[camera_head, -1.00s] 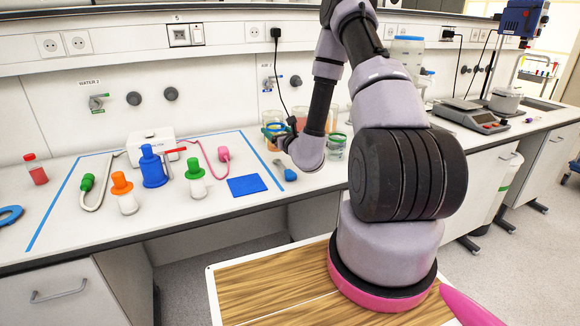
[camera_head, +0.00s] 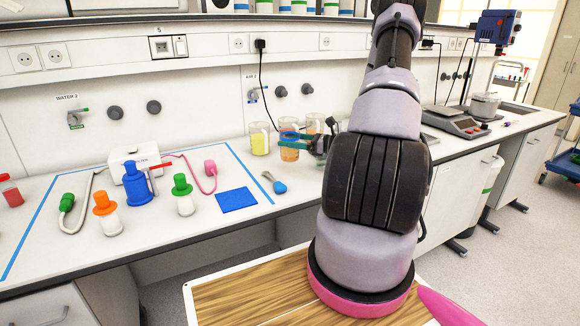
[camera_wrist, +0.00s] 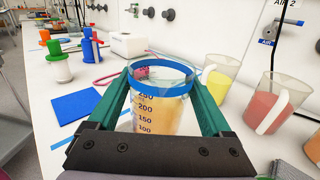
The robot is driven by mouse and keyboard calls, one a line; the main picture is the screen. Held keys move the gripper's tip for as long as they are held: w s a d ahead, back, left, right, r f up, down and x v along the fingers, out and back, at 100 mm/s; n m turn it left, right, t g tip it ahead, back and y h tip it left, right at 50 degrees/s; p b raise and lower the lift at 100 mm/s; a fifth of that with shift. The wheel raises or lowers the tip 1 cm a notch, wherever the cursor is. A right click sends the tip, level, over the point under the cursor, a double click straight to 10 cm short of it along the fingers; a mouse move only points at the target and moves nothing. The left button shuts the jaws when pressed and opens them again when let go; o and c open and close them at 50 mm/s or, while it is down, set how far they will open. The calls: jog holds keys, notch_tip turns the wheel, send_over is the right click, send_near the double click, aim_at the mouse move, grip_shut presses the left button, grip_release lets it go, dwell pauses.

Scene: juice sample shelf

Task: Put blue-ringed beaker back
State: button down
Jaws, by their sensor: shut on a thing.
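My gripper (camera_head: 291,141) has green fingers. It is shut on the blue-ringed beaker (camera_head: 289,152), a clear graduated beaker with orange liquid and a blue band near its rim. In the wrist view the beaker (camera_wrist: 160,100) is upright between the two fingers (camera_wrist: 165,98). Its base is hidden by the gripper body, so I cannot tell whether it touches the bench. In the head view it is just right of a jug of yellow liquid (camera_head: 259,139).
In the wrist view, the yellow jug (camera_wrist: 221,76) and a jug of reddish liquid (camera_wrist: 272,105) stand close on the right.

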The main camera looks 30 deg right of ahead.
aim_at(290, 158)
jog(key=shift+f, duration=3.4)
jog(key=shift+f, duration=0.1)
grip_release()
jog(key=shift+f, duration=0.1)
